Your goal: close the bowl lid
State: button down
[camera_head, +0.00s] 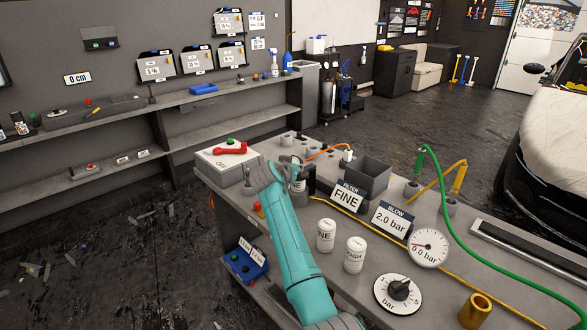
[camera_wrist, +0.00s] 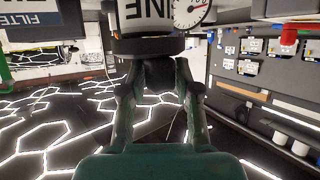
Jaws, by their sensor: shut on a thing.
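The canister carries large letters ending in "INE". My fingers and arm hide much of the held piece. I cannot tell whether the bowl lid is open or shut.
Two white canisters (camera_head: 326,236) (camera_head: 355,254) stand right of my arm. The FINE sign (camera_head: 347,198), grey bin (camera_head: 367,178), BLOW sign (camera_head: 393,220) and gauge (camera_head: 429,248) lie to the right. A box with a red handle (camera_head: 230,149) stands to the left.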

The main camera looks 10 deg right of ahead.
jog(key=shift+a, duration=0.2)
jog(key=c, duration=1)
grip_release()
jog(key=shift+w, duration=0.1)
jog(key=shift+o, duration=0.2)
jog(key=shift+d, duration=0.1)
jog(key=v, duration=1.2)
